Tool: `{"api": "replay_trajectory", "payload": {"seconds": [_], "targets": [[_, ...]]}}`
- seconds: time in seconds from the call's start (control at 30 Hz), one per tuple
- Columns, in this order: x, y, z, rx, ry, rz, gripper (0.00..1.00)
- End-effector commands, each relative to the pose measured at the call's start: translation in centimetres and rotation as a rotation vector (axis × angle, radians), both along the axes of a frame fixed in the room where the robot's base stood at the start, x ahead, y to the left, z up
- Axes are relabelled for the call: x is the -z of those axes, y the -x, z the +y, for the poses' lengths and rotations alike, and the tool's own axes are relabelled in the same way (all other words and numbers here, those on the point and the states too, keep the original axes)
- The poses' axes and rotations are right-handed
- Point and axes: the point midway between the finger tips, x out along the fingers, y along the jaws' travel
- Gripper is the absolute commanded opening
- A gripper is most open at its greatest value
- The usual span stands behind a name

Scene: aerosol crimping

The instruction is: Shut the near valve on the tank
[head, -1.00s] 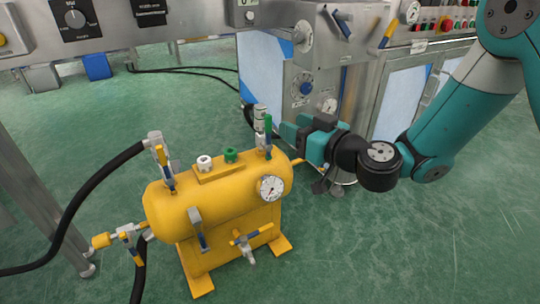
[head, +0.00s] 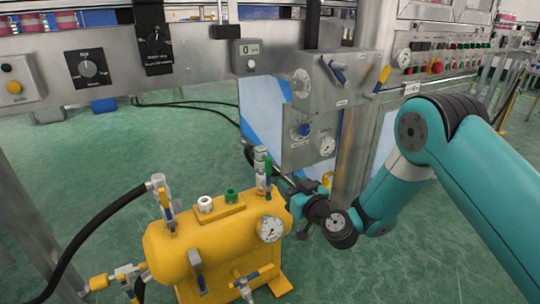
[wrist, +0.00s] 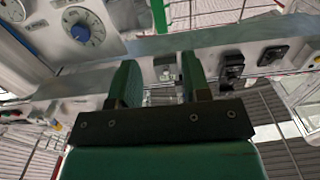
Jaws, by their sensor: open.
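The yellow tank (head: 215,248) stands on the floor at lower middle in the head view. It bears several valves: one with a blue and yellow handle (head: 165,200) at top left, one with a green handle (head: 268,172) at top right, one with a blue handle (head: 197,270) on the front, and one with a yellow and blue handle (head: 250,279) low on the front. Another (head: 127,284) sits at the left end. My gripper (head: 286,182) is just right of the green-handled valve; contact cannot be told. In the wrist view its fingers (wrist: 160,82) are apart, with nothing between them.
A black hose (head: 100,222) runs from the top-left valve. A steel panel (head: 330,100) with knobs and levers rises behind my gripper. A machine rail with a dial (head: 88,68) crosses above the tank. Green floor (head: 60,160) is open behind the tank.

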Motion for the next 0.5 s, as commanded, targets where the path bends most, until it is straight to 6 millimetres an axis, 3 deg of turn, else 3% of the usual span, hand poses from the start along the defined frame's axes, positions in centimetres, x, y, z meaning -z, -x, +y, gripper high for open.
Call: {"api": "replay_trajectory", "payload": {"seconds": [0.5], "targets": [[0.1, -6.3, 4.5, -0.005, 0.000, -0.004, 0.44]]}}
